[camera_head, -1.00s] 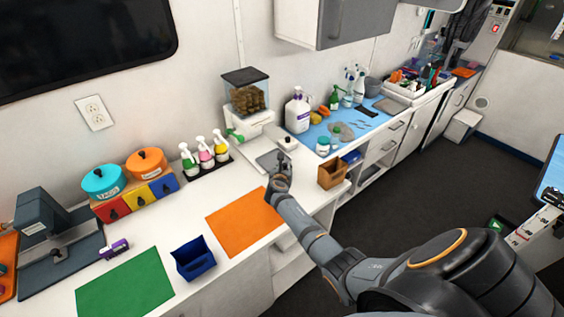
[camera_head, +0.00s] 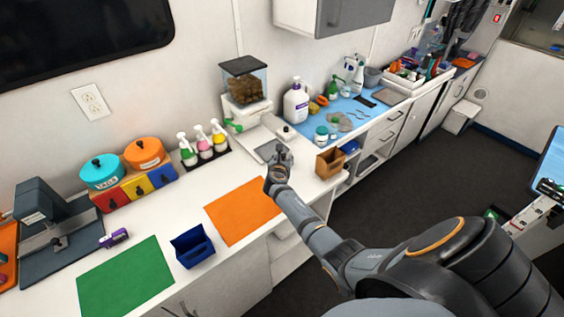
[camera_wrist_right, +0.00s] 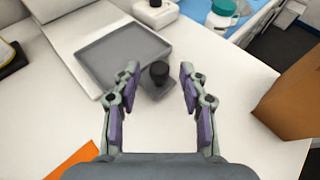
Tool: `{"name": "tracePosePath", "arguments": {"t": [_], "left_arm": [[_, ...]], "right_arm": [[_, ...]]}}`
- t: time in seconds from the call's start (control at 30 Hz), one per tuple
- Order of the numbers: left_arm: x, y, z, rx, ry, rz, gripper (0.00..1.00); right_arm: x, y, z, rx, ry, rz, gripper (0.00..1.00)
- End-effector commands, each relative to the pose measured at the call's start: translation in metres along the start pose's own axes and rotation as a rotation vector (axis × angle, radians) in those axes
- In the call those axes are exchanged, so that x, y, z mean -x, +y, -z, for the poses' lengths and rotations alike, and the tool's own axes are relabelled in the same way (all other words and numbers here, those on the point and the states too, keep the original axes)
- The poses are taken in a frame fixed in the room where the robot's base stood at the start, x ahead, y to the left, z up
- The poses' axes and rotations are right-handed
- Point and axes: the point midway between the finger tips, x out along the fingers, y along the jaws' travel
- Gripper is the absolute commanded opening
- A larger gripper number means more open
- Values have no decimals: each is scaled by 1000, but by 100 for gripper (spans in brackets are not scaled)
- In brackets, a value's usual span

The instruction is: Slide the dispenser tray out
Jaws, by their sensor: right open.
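The dispenser (camera_head: 246,83) stands against the wall, with a clear hopper of brown pieces under a dark lid on a white base. Its shallow grey tray (camera_wrist_right: 118,50) lies low at the front of the base; in the head view the tray (camera_head: 267,150) is partly hidden by my right gripper. A dark knob (camera_wrist_right: 159,70) stands on a small tab at the tray's near edge. My right gripper (camera_wrist_right: 158,76) is open, with one fingertip on each side of the knob and gaps visible on both sides. In the head view my right gripper (camera_head: 281,150) is above the counter. My left gripper is out of view.
A brown box (camera_head: 330,163) stands close to the right of the gripper. A blue mat (camera_head: 350,112) with bottles lies to the right of the dispenser.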

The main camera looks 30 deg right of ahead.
Motion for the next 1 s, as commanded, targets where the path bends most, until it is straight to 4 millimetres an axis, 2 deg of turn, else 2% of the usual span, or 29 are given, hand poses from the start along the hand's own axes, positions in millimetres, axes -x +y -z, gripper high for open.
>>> {"name": "tracePosePath", "arguments": {"t": [0.17,0.4,0.5,0.67,1.0], "left_arm": [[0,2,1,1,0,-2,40],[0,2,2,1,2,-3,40],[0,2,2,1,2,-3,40],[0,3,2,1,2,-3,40],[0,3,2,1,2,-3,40]], "right_arm": [[31,0,2,-3,2,-2,43],[87,0,2,-4,3,-2,43],[103,0,2,-2,4,0,43],[115,0,1,0,2,0,43],[116,0,1,0,1,1,43]]}}
